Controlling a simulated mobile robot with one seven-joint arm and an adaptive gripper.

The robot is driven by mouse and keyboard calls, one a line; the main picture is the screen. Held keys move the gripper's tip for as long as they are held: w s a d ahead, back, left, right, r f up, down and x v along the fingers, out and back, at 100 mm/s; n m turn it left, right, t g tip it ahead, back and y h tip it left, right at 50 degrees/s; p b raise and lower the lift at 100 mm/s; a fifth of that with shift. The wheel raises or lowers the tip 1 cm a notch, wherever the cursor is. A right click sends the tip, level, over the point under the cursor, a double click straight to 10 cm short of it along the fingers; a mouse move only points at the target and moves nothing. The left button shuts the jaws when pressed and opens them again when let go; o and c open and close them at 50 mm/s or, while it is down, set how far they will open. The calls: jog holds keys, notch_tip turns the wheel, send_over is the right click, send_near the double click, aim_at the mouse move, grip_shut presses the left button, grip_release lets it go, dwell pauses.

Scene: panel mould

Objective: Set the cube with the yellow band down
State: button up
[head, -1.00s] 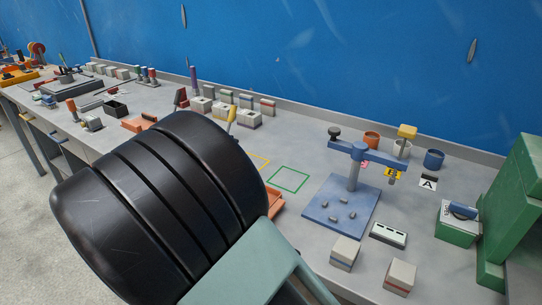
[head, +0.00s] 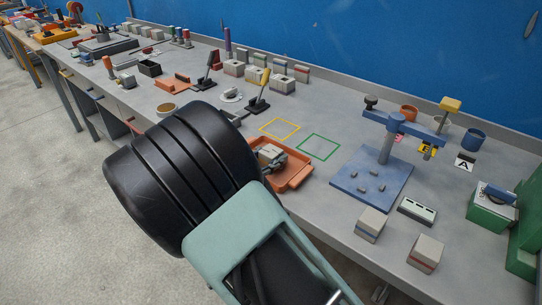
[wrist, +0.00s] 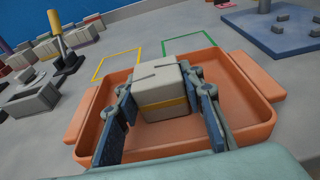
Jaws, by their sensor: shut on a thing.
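The pale cube with a yellow band (wrist: 168,104) is between the fingers of my gripper (wrist: 160,92) in the wrist view. The gripper is shut on it, one blue pad on each side. The cube is over or inside an orange tray (wrist: 246,108); I cannot tell whether it touches the tray floor. In the head view the tray (head: 296,177) lies partly behind my arm, with the cube (head: 268,152) and my gripper (head: 273,158) at its left end.
A yellow outline (head: 280,128) and a green outline (head: 318,146) lie empty behind the tray. A blue stand (head: 372,182) is to the right, with two banded cubes (head: 371,224) (head: 426,253) in front. Upright tools and more blocks stand at the back left.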

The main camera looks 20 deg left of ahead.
jog(key=o, duration=1.2)
jog(key=shift+o, duration=0.2)
jog(key=shift+r, duration=0.25)
jog(key=p+v, duration=0.1)
jog(key=v, duration=1.1)
